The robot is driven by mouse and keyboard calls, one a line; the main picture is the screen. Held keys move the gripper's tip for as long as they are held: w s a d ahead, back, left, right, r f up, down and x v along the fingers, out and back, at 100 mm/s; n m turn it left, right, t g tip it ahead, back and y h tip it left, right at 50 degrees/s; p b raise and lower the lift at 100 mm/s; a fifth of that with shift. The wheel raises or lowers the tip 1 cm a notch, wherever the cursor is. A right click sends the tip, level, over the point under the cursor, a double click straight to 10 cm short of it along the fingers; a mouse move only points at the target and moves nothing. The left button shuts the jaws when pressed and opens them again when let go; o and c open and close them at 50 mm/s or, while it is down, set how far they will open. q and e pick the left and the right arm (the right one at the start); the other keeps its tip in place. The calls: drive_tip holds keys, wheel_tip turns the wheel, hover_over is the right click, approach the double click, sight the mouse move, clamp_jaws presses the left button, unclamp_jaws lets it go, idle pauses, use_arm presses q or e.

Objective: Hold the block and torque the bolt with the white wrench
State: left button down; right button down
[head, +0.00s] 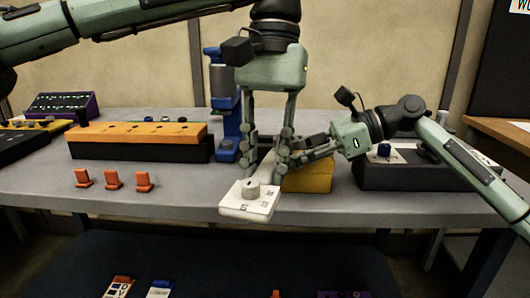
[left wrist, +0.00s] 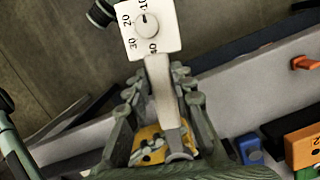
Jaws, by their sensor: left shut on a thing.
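My left gripper (head: 265,168) points down from above and is shut on the wrench's handle. In the left wrist view the handle runs between the fingers towards the yellow block (left wrist: 150,143). The yellow block (head: 310,179) sits on the table behind the wrench head. My right gripper (head: 298,158) reaches in from the right, its fingers at the block's top. Overlap hides its grip. I cannot make out the bolt.
An orange-topped black block (head: 135,140) lies on the table at left, with several orange clips (head: 112,180) before it. A blue stand (head: 222,95) is behind my left gripper. A dark block (head: 385,170) is at right. The front table edge is close under the wrench head.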

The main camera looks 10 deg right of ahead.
idle(0.6)
use_arm(q)
drive_tip(key=shift+f, duration=0.75)
drive_tip(key=shift+w+a+m, duration=0.4)
drive_tip(key=shift+a+m, duration=0.2)
drive_tip(key=shift+w+a+m, duration=0.35)
drive_tip(key=shift+a+m, duration=0.2)
drive_tip(key=shift+m, duration=0.05)
drive_tip(key=shift+w, duration=0.1)
drive_tip(key=shift+w+a+r+m+t+y, duration=0.15)
drive_tip(key=shift+w+a+m+t+y, duration=0.2)
drive_tip(key=shift+w+a+m, duration=0.8)
drive_tip(key=shift+s, duration=0.15)
drive_tip(key=shift+d, duration=0.1)
